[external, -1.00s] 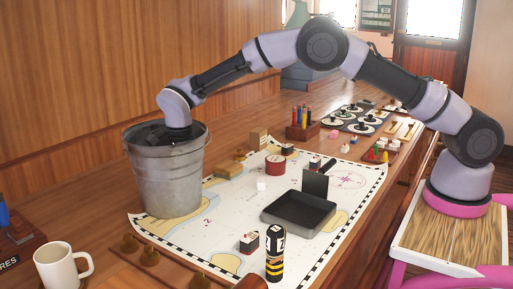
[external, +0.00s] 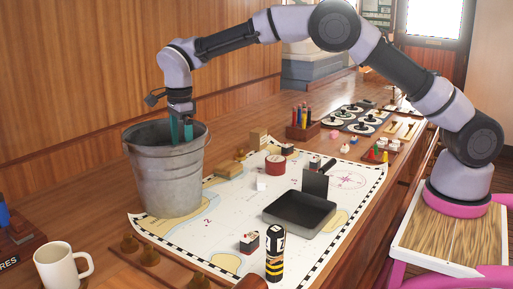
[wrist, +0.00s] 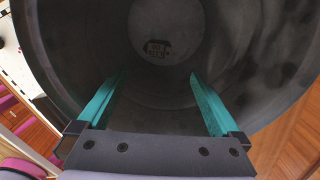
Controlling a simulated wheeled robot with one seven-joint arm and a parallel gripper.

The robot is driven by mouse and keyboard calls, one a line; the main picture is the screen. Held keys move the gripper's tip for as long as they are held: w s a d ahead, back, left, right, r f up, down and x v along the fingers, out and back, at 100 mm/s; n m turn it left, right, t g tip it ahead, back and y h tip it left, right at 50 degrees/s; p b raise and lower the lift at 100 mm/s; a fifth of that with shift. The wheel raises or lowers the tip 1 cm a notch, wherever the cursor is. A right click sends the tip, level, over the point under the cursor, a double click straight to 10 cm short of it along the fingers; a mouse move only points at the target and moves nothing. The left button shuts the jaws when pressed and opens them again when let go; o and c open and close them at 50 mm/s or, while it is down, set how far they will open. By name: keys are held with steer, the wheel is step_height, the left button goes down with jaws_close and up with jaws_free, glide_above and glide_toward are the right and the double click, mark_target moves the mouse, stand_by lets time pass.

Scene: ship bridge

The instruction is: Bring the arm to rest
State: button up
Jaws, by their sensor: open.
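My gripper (external: 181,130) is at the mouth of the grey metal bucket (external: 168,182), with its teal fingers pointing down and their tips just inside the rim. In the wrist view my gripper (wrist: 155,85) is open, its two fingers wide apart with nothing between them. The bucket's inside wall (wrist: 75,50) surrounds them. A small dark object with a light label (wrist: 157,47) lies on the bucket's bottom, well beyond the fingertips. My arm arches over the table from its base at the right.
A wood-panelled wall (external: 80,70) rises behind.

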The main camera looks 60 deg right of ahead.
steer(key=s+d+r+n+t+y, duration=0.15)
steer(key=d+r, duration=0.25)
steer(key=r, duration=0.4)
steer(key=s+d+r+n+t, duration=0.15)
steer(key=d+r, duration=0.25)
steer(key=r, duration=0.4)
steer(key=s+d+r+n, duration=0.4)
steer(key=s+d+r, duration=0.4)
steer(key=s, duration=0.1)
steer(key=s+d+r+n+t, duration=0.1)
steer(key=s+d+n, duration=0.3)
steer(key=s, duration=0.7)
steer(key=s+d+r+n+t, duration=0.15)
steer(key=s+d+n, duration=0.3)
steer(key=s, duration=0.65)
steer(key=s+d+f+n+t, duration=0.1)
steer(key=s+d+f+n, duration=0.1)
steer(key=s+f, duration=0.3)
steer(key=s, duration=0.4)
steer(key=shift+f+n, duration=0.3)
steer(key=shift+n, duration=0.05)
